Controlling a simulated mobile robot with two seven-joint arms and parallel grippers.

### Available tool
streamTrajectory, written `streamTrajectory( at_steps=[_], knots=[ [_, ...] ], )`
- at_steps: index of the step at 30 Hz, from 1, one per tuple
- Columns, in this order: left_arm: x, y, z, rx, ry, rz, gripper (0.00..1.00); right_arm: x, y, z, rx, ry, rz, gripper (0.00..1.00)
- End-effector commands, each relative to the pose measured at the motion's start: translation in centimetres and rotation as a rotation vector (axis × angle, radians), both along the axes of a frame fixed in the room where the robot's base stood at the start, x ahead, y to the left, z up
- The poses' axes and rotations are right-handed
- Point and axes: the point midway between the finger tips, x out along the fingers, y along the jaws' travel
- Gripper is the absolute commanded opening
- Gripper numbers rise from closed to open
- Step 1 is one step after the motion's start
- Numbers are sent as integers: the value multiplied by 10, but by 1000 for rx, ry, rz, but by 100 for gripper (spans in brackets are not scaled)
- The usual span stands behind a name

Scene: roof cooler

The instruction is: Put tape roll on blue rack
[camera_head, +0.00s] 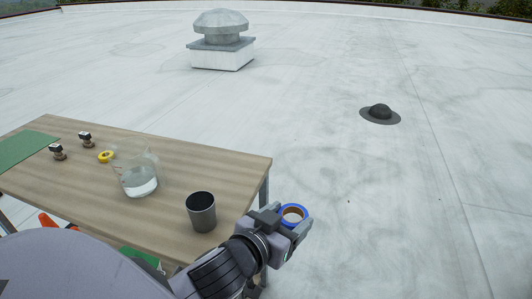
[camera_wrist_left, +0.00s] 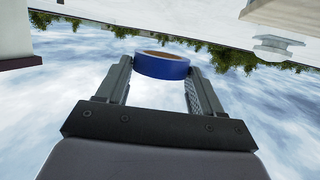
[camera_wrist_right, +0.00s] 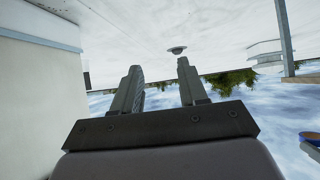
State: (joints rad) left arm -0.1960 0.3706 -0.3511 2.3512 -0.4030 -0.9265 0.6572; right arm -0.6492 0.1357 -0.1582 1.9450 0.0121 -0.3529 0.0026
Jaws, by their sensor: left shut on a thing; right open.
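The tape roll (camera_head: 305,214) is blue with a brown core. My left gripper (camera_head: 287,217) is shut on it, past the right end of the table. In the left wrist view the tape roll (camera_wrist_left: 162,66) sits between the two fingertips of that gripper, clear of any surface. My right gripper (camera_wrist_right: 158,78) shows only in its own wrist view; it is open and empty. A blue and brown rim at the right edge of that view looks like the tape roll (camera_wrist_right: 311,143). I cannot make out a blue rack in these frames.
The wooden table (camera_head: 235,165) carries a dark cup (camera_head: 201,214), a clear pitcher (camera_head: 137,180), a yellow ring (camera_head: 106,156), two small dark-topped items and a green mat (camera_head: 22,147). A roof vent (camera_head: 221,42) and a dark dome (camera_head: 380,112) stand beyond. The roof right of the table is open.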

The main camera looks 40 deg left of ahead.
Motion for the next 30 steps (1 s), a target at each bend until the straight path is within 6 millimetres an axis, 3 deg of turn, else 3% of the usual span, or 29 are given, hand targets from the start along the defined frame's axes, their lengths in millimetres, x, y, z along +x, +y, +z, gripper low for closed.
streamTrajectory(
  at_steps=[5,12,18,30],
  knots=[
    [23,23,-5,0,-5,93,37,0,0,-9,1,0,0,43],
    [71,86,-6,-5,-6,347,37,1,1,-26,5,1,2,43],
    [100,136,1,-8,-4,567,37,2,3,-38,11,3,5,43],
    [127,219,22,-6,-2,998,37,4,8,-67,21,6,10,43]
  ],
)
